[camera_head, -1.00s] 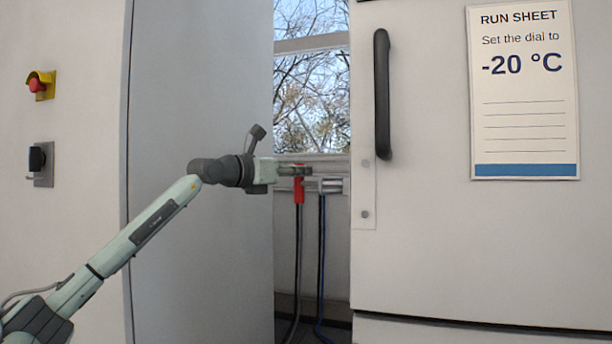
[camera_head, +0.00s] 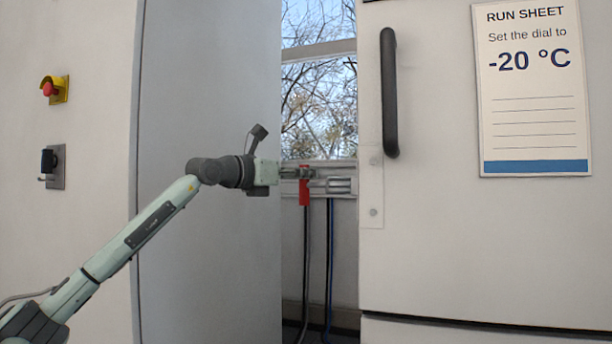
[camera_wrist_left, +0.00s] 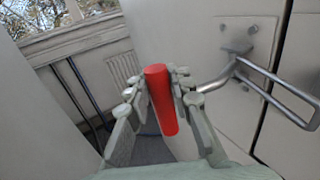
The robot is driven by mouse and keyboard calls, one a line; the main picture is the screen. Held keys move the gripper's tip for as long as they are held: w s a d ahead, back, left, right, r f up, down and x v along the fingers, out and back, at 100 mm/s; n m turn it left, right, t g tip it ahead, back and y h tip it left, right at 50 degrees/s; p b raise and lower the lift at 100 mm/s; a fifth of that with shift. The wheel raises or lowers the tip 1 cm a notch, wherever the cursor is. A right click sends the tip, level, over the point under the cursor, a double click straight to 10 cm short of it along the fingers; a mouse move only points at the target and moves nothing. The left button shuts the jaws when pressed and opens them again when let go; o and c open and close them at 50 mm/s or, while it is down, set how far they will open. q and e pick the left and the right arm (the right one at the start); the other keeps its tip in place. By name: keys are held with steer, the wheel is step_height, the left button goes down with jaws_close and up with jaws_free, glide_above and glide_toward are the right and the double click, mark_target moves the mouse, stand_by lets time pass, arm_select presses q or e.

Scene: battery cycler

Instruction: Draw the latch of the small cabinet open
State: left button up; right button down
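A red grip (camera_head: 305,192) hangs upright in the gap between the two tall pale panels. It also shows in the left wrist view (camera_wrist_left: 162,100). A bare metal loop (camera_head: 338,186) sits just right of it. In the left wrist view a bent metal rod and loop (camera_wrist_left: 280,88) are fixed by a small plate to a pale surface. Whether the red grip joins that rod is hidden by the finger. My left gripper (camera_wrist_left: 160,82) is around the red grip, a finger on each side. The fingers look parted, with a narrow gap beside the grip. My right gripper is out of view.
The left panel (camera_head: 210,90) and the right door (camera_head: 440,240) with its black handle (camera_head: 389,92) flank the narrow gap. Dark and blue hoses (camera_head: 328,260) hang there below the window (camera_head: 320,100). A red stop button (camera_head: 49,89) and black switch (camera_head: 49,161) are at left.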

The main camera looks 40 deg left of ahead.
arm_select(q)
steer(key=shift+o, duration=1)
steer(key=shift+s, duration=0.2)
steer(key=shift+o, duration=1.1)
steer(key=shift+s+r, duration=0.1)
steer(key=s+a, duration=0.1)
steer(key=s, duration=1)
steer(key=shift+s+a, duration=0.15)
steer(key=shift+s, duration=0.2)
